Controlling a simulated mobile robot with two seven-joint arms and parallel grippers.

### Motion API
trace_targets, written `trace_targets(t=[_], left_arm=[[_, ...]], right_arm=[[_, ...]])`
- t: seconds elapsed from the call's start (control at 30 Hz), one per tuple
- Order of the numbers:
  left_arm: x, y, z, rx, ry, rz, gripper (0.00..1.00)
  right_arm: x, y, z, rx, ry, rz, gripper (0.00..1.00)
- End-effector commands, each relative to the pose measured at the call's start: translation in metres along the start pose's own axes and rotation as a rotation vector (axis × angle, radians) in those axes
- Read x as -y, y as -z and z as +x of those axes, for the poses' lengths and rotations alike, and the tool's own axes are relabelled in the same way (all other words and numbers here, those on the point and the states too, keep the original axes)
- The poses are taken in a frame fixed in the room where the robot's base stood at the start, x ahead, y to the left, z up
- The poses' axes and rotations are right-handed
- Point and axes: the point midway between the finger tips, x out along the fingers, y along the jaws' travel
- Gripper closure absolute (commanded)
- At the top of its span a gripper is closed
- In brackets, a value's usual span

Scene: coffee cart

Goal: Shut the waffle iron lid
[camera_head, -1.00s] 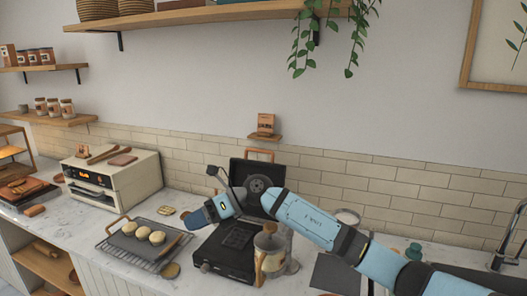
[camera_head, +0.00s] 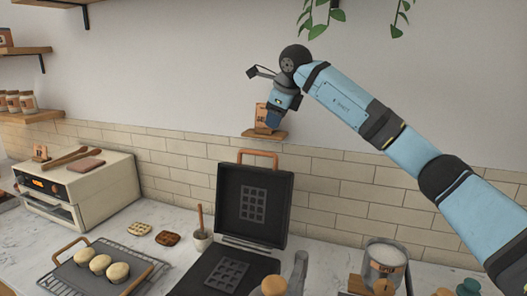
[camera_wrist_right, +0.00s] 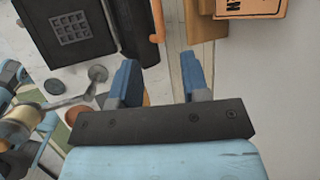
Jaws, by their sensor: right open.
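The black waffle iron stands on the counter with its lid (camera_head: 268,212) open and upright, the inner grid facing me. The lid's copper-coloured handle (camera_head: 258,155) is at its top edge. The lower plate (camera_head: 225,274) lies flat in front, cut off by the bottom of the head view. My right gripper (camera_head: 277,112) is open and empty, high above the lid in the picture and in front of the small wall shelf. In the right wrist view its two blue fingers (camera_wrist_right: 163,84) are apart, with the handle (camera_wrist_right: 157,20) beyond them to the upper left.
A small wall shelf (camera_head: 264,134) with a box is behind my right gripper. A toaster oven (camera_head: 105,190) and a rack with buns (camera_head: 100,264) are to the left. A glass jar (camera_head: 384,262) stands to the right of the iron. Plants hang above.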

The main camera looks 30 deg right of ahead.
Motion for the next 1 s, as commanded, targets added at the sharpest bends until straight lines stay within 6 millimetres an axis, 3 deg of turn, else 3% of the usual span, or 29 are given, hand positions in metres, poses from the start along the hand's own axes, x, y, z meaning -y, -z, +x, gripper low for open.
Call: trace_targets(t=[0.17,0.6,0.8,1.0], left_arm=[[0.001,0.001,-0.004,0.005,0.002,0.002,0.61],[0.003,0.011,-0.009,0.004,0.004,0.004,0.61],[0.002,0.013,-0.010,0.004,0.004,0.004,0.61],[0.002,0.013,-0.010,0.004,0.003,0.003,0.61]], right_arm=[[0.000,0.000,0.022,-0.003,-0.002,0.001,0.58],[-0.001,-0.001,0.110,0.000,-0.003,0.000,0.58],[0.000,-0.001,0.130,0.001,-0.001,0.000,0.58],[0.000,0.000,0.135,0.001,-0.001,0.000,0.58]])
